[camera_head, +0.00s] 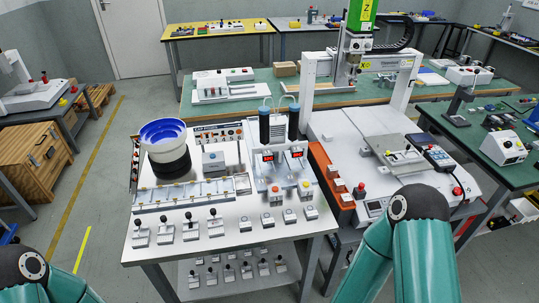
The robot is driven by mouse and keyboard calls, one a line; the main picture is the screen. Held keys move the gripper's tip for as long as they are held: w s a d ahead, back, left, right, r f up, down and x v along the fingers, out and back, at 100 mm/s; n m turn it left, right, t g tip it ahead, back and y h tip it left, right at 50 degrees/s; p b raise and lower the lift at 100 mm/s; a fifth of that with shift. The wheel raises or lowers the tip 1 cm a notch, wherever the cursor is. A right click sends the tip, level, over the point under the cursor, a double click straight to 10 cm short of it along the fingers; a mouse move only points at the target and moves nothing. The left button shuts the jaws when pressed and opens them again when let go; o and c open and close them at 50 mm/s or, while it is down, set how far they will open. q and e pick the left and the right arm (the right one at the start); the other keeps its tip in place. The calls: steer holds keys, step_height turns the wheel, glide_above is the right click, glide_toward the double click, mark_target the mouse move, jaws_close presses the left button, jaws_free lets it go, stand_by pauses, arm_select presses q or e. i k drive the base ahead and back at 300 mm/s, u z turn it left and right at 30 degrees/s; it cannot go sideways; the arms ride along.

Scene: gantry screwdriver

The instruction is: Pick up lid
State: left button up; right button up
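I cannot pick out a lid for certain at this size. A flat grey plate-like fixture (408,158) lies on the white base of the gantry screwdriver (345,125). An orange tray (347,217) with several small pale parts stands along the left side of that base. Neither of my grippers shows. My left arm shows only as a teal and black link at the bottom left corner. My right arm rises from the bottom right in front of the machine base and hides part of its front edge.
A white workbench (140,254) stands in the middle, with a blue-topped bowl feeder (163,133), two dark cylinders (264,126) and several small switch units. A green table (440,93) runs behind. A red button (359,189) stands near the machine's front. Open floor lies at left.

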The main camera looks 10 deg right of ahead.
mark_target(244, 221)
steer(key=z, duration=0.4)
steer(key=i, duration=0.5)
steer(key=z, duration=0.65)
